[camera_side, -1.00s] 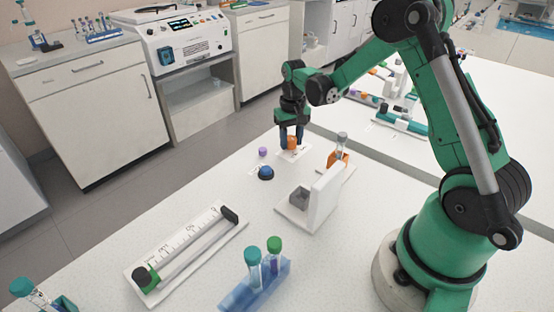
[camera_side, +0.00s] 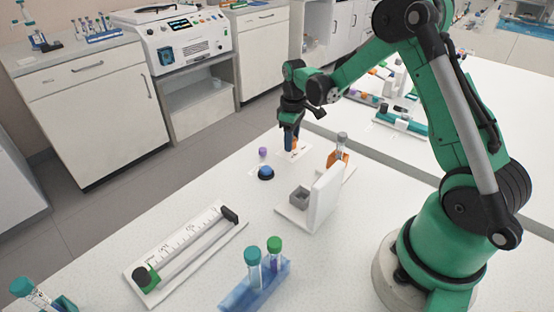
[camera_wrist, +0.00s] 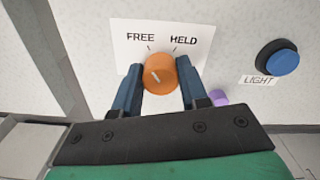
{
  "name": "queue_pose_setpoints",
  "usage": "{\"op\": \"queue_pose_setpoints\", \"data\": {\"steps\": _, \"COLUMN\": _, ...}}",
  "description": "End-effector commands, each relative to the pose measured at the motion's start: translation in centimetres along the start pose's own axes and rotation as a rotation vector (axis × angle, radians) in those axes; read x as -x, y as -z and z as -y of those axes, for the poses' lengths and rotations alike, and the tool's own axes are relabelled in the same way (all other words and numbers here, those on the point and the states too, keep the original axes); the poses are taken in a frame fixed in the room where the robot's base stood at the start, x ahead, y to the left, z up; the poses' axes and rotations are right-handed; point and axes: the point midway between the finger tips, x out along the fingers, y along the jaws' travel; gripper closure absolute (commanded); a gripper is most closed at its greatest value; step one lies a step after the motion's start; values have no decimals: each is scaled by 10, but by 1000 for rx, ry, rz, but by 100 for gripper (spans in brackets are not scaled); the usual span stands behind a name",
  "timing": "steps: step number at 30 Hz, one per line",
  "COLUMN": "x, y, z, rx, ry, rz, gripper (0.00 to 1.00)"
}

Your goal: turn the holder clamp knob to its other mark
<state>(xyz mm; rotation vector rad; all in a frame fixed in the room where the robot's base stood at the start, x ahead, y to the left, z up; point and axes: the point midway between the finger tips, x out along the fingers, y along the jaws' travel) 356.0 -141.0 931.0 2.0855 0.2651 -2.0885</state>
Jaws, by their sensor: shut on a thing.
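The orange clamp knob (camera_wrist: 164,74) sits on a white plate (camera_wrist: 190,30) marked FREE on the left and HELD on the right. The white line on the knob slants up and to the left, toward the FREE mark. My gripper (camera_wrist: 159,72) has its two blue fingers on either side of the knob and is shut on it. In the side view my gripper (camera_side: 290,141) points down at the far end of the table, and a finger hides part of the knob (camera_side: 295,144).
A blue button (camera_wrist: 285,62) labelled LIGHT and a small purple thing (camera_wrist: 219,97) are close to the knob. In the side view a white upright stand (camera_side: 325,198), an orange tube holder (camera_side: 337,160), a ruled slide track (camera_side: 187,250) and a blue tube rack (camera_side: 256,284) stand nearer.

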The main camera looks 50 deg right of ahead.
Motion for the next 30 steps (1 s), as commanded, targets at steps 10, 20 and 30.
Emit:
{"op": "queue_pose_setpoints", "data": {"steps": 10, "x": 0, "y": 2, "z": -1, "rx": 26, "ry": -3, "rz": -6, "gripper": 100}}
{"op": "queue_pose_setpoints", "data": {"steps": 20, "x": 0, "y": 1, "z": 0, "rx": 26, "ry": -2, "rz": -5, "gripper": 30}}
{"op": "queue_pose_setpoints", "data": {"steps": 30, "x": 4, "y": 1, "z": 0, "rx": 25, "ry": -1, "rz": -2, "gripper": 30}}
